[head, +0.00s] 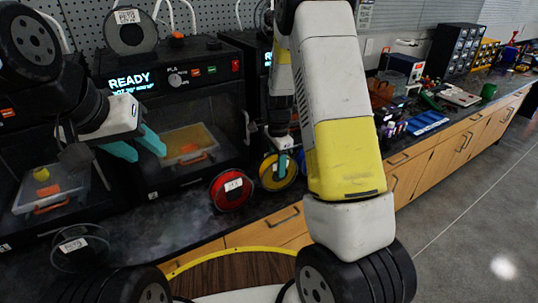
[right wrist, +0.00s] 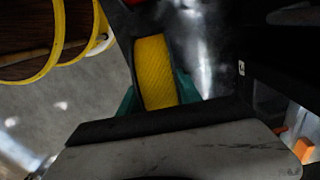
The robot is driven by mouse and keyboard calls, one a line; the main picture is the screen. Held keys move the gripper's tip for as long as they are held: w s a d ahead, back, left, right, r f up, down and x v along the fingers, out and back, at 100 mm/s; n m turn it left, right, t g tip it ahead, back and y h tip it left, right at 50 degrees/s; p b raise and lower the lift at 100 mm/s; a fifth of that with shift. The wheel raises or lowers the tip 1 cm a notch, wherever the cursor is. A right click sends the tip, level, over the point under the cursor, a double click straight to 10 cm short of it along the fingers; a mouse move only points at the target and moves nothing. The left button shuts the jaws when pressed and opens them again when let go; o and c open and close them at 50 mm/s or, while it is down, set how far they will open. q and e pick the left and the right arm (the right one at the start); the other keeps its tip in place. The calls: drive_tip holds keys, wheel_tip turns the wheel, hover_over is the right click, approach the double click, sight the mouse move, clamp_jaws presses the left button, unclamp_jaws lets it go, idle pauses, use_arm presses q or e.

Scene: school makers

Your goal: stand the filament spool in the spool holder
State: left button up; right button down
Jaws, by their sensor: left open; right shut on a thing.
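A filament spool with yellow filament, dark flanges and a white label (head: 268,180) is near the counter's front edge, right of the red spool. My right gripper (head: 283,165) is shut on it; in the right wrist view the yellow winding (right wrist: 155,72) sits between teal fingers. I cannot tell whether the spool touches the counter. My left gripper (head: 142,147) is open and empty, in front of the middle printer. I cannot clearly make out the spool holder; my right arm covers part of the counter.
A red spool (head: 231,190) stands on the counter, and a black spool (head: 80,247) is at lower left. Another spool (head: 130,32) stands on the printer (head: 175,75) reading READY. Tools and a blue tray (head: 427,123) lie farther right. Bare counter (head: 180,215) shows left of the red spool.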

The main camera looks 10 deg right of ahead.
drive_tip(key=shift+f, duration=0.35)
drive_tip(key=shift+f, duration=0.15)
drive_tip(key=c, duration=0.8)
unclamp_jaws()
drive_tip(key=shift+f, duration=0.1)
